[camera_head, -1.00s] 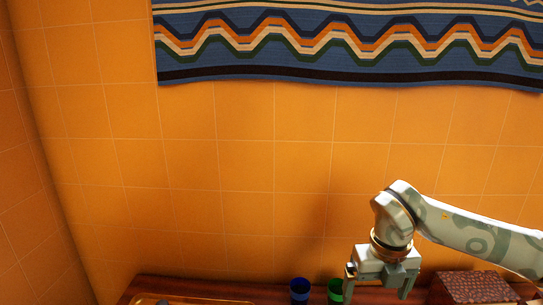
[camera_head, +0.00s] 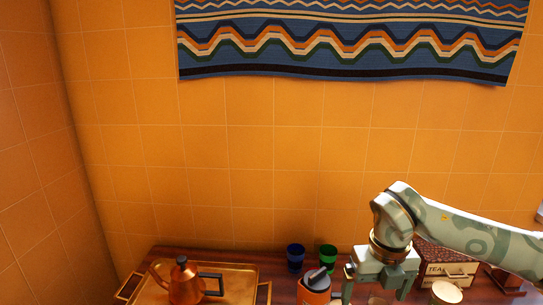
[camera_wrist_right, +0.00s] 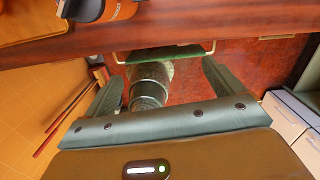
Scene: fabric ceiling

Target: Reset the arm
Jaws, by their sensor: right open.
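My right arm comes in from the right in the head view, and its gripper (camera_head: 376,292) points down over the table's right half. In the right wrist view the two fingers of the right gripper (camera_wrist_right: 165,85) are spread wide apart. Nothing is held between them. A grey patterned cylinder shows behind the gap, and I cannot tell what it is. My left arm and gripper are in neither view.
The wooden table (camera_head: 235,258) holds a tray (camera_head: 245,277) with a copper kettle (camera_head: 184,284), a blue cup (camera_head: 296,257), a green cup (camera_head: 327,258), an orange canister (camera_head: 314,289) and a tea box (camera_head: 447,272). A patterned cloth (camera_head: 350,45) hangs on the tiled wall.

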